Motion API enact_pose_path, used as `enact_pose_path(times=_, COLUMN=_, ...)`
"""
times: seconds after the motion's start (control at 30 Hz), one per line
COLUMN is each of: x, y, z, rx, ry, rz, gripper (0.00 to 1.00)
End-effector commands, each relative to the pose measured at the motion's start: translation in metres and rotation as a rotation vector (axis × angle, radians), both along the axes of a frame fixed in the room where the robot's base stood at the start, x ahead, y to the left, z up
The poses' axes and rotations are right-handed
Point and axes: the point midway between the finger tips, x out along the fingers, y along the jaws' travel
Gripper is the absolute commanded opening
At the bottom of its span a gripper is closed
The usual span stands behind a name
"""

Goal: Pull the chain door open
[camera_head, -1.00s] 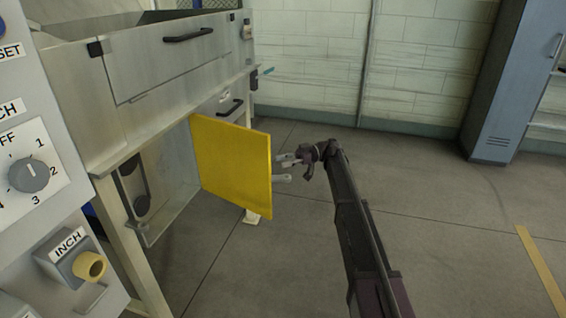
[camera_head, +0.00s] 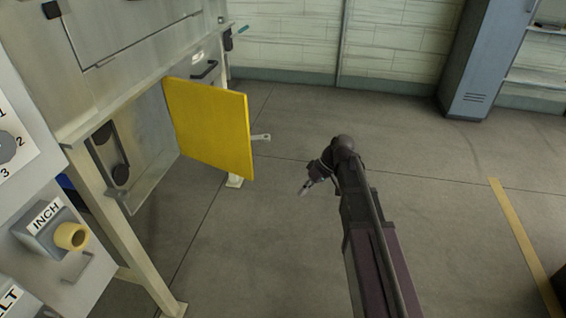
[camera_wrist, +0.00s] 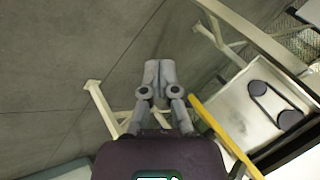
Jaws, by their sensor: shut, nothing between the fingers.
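The yellow chain door (camera_head: 208,128) stands swung open, sticking out from the machine into the room. A small grey tab (camera_head: 262,137) sticks out from its free edge. Behind the door, the recess shows a dark belt or chain with two round ends (camera_head: 112,155); this also shows in the wrist view (camera_wrist: 275,105). My gripper (camera_head: 304,190) is to the right of the door and apart from it, over the floor. In the wrist view my gripper (camera_wrist: 160,72) has its fingers together and empty. The door's edge (camera_wrist: 225,135) shows to its right there.
The machine (camera_head: 135,55) and its control panel (camera_head: 25,215) stand on the left, with a frame leg (camera_head: 130,240) reaching the floor. A blue-grey locker (camera_head: 480,60) stands at the back right. Open floor (camera_head: 420,180) lies to the right, with a yellow line (camera_head: 525,240).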

Motion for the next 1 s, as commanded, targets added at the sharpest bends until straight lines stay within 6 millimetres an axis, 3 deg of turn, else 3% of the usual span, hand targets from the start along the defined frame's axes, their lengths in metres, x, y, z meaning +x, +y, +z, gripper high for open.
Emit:
enact_pose_path(times=0.03, x=-0.023, y=-0.016, z=-0.007, rx=-0.076, ry=0.017, rz=-0.068, gripper=0.00)
enact_pose_path(times=0.2, x=-0.065, y=-0.067, z=-0.027, rx=-0.334, ry=0.052, rz=-0.324, gripper=0.00)
enact_pose_path(times=0.4, x=-0.102, y=-0.117, z=-0.037, rx=-0.553, ry=0.044, rz=-0.575, gripper=0.00)
enact_pose_path(times=0.5, x=-0.113, y=-0.132, z=-0.038, rx=-0.617, ry=0.032, rz=-0.656, gripper=0.00)
enact_pose_path(times=0.7, x=-0.119, y=-0.145, z=-0.038, rx=-0.667, ry=0.022, rz=-0.721, gripper=0.00)
enact_pose_path(times=1.0, x=-0.119, y=-0.145, z=-0.038, rx=-0.668, ry=0.022, rz=-0.722, gripper=0.00)
